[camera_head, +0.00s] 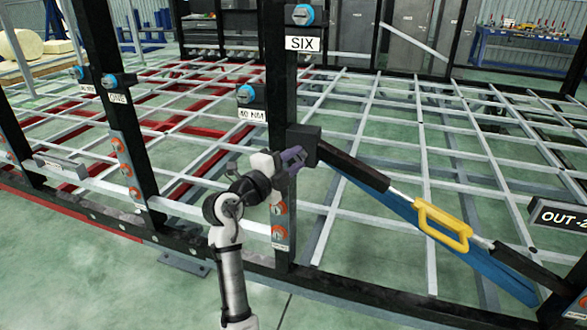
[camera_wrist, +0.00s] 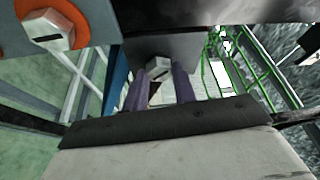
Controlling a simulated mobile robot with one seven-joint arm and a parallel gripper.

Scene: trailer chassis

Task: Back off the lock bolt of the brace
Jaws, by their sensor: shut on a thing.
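The brace (camera_head: 360,168) runs diagonally down to the right from a dark block (camera_head: 303,143) on the post marked SIX. It has black ends, a bright rod and a yellow handle (camera_head: 442,226). My gripper (camera_head: 296,156), with purple fingers, is at the left side of that block. In the wrist view, the fingers (camera_wrist: 160,75) stand either side of a light hex bolt head (camera_wrist: 157,68) with a dark slot, set in a grey face. I take it for the lock bolt. The gripper is shut on it. In the head view the gripper hides the bolt.
Another hex bolt on an orange disc (camera_wrist: 50,30) is close at the upper left in the wrist view. Orange-ringed bolts (camera_head: 279,232) sit on the post below my gripper.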

